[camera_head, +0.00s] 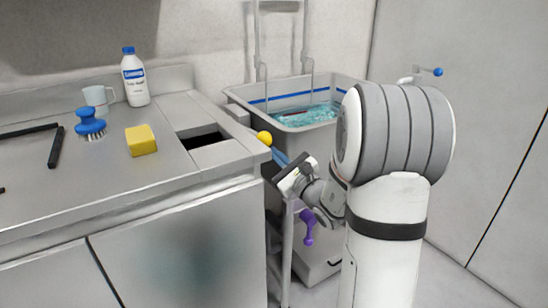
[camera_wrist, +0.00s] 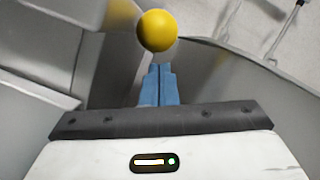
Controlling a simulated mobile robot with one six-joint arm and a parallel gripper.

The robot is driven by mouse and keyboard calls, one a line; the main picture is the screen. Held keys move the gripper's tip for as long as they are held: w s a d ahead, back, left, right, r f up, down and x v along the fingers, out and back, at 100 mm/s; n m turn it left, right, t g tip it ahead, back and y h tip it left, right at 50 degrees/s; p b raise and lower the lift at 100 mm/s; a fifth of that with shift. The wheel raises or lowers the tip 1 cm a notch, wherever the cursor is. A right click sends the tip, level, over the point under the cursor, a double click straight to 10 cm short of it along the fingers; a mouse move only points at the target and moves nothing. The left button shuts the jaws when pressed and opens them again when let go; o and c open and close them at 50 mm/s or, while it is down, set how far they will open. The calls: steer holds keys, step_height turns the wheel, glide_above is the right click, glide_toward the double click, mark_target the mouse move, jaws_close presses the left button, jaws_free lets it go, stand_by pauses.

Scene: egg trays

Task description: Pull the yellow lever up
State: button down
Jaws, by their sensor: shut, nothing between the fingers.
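The yellow lever shows as a round yellow knob (camera_head: 264,138) at the right end of the steel counter in the head view. In the wrist view the yellow knob (camera_wrist: 157,31) is at the top middle, straight beyond my fingertips. My gripper (camera_head: 276,153) has blue fingers and is just below and to the right of the knob. In the wrist view the fingers of my gripper (camera_wrist: 159,68) are together with nothing between them. The fingertips look very close to the knob's lower side; I cannot tell if they touch.
The steel counter (camera_head: 60,190) holds a yellow sponge (camera_head: 141,140), a blue brush (camera_head: 90,122), a cup (camera_head: 98,98) and a white bottle (camera_head: 134,80). A dark rectangular opening (camera_head: 203,136) is near the knob. A grey basin (camera_head: 236,98) with water stands behind. A purple handle (camera_head: 308,226) hangs below my gripper.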

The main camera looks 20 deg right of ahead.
steer(key=s+d+f, duration=0.4)
steer(key=s+f, duration=0.1)
steer(key=s, duration=0.3)
steer(key=shift+s+d+f+b, duration=0.2)
steer(key=shift+s+d+b, duration=0.15)
steer(key=s+a+f+n+g+y, duration=0.1)
steer(key=s+a+n+g+y, duration=0.1)
steer(key=s+a+n+g, duration=0.25)
steer(key=s+a+f+n+g+y, duration=0.1)
steer(key=s+a+n+g+y, duration=0.1)
steer(key=a+n+g, duration=0.45)
steer(key=s+a+f+n+g+y, duration=0.1)
steer(key=s+a+g+y, duration=0.15)
steer(key=a, duration=0.55)
steer(key=s+f+n+g+h, duration=0.45)
steer(key=s+n+g, duration=0.2)
steer(key=s, duration=0.25)
steer(key=s+d+n+t+h, duration=0.1)
steer(key=d+n+h, duration=0.6)
steer(key=h, duration=0.2)
steer(key=shift+s+r+n+t, duration=0.15)
steer(key=shift+s+n+t, duration=0.2)
steer(key=shift+t, duration=0.05)
